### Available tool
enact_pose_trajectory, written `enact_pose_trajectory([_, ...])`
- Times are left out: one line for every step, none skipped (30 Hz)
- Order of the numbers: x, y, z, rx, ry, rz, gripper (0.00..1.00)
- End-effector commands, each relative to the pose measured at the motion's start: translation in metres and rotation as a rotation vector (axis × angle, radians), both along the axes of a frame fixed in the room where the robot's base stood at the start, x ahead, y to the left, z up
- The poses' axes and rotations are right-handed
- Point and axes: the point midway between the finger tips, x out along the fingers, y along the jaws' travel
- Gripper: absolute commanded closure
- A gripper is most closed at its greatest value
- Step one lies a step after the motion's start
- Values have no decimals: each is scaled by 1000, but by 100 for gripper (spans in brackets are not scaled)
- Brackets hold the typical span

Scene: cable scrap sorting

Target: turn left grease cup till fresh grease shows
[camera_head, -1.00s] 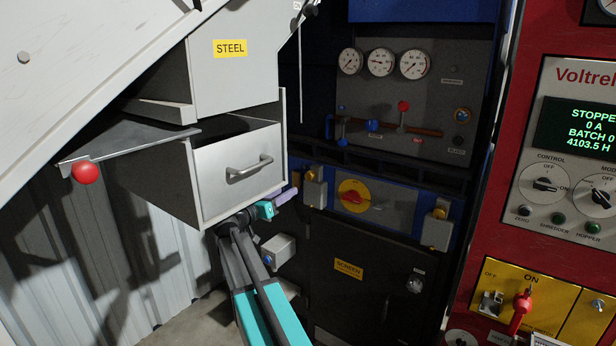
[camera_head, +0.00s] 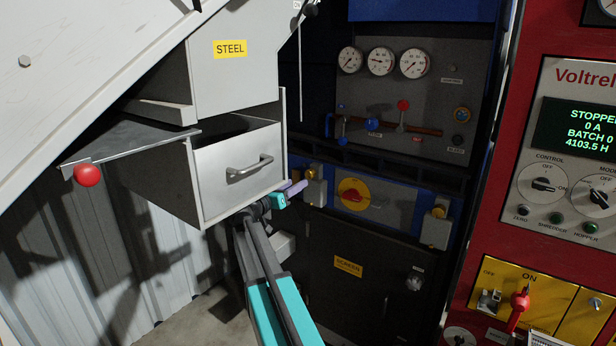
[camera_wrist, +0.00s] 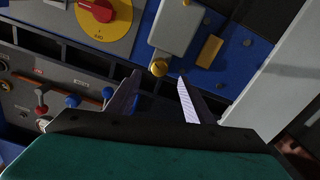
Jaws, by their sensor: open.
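The wrist view shows both fingers of my gripper (camera_wrist: 158,76) apart, on either side of the cap. I cannot make out any grease at the cap. The right grease cup (camera_head: 439,212) stands on a similar block.
The STEEL drawer (camera_head: 240,170) hangs just above and left of my gripper. The rotary switch (camera_head: 354,195) lies between the two cups. A valve pipe (camera_head: 400,128) with coloured knobs runs above. The dark SCREEN door (camera_head: 375,290) is below.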

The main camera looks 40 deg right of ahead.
Motion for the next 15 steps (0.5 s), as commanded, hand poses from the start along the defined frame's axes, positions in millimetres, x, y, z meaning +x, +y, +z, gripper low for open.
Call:
enact_pose_trajectory([3,-9,1,0,1,-2,53])
enact_pose_trajectory([4,-14,1,0,1,-3,53])
enact_pose_trajectory([5,-19,1,0,1,-3,53])
enact_pose_trajectory([6,-23,1,0,1,-2,53])
enact_pose_trajectory([8,-27,1,0,1,-1,53])
enact_pose_trajectory([9,-33,1,0,0,-2,53])
enact_pose_trajectory([10,-37,1,0,0,-2,53])
enact_pose_trajectory([10,-42,1,0,0,-3,53])
enact_pose_trajectory([12,-47,1,0,0,-2,53])
enact_pose_trajectory([13,-51,1,0,0,-2,53])
enact_pose_trajectory([14,-55,1,0,0,-1,53])
enact_pose_trajectory([15,-60,1,0,0,-1,53])
enact_pose_trajectory([16,-64,1,0,0,-2,53])
enact_pose_trajectory([17,-67,1,0,0,-2,53])
enact_pose_trajectory([18,-72,1,0,0,-2,53])
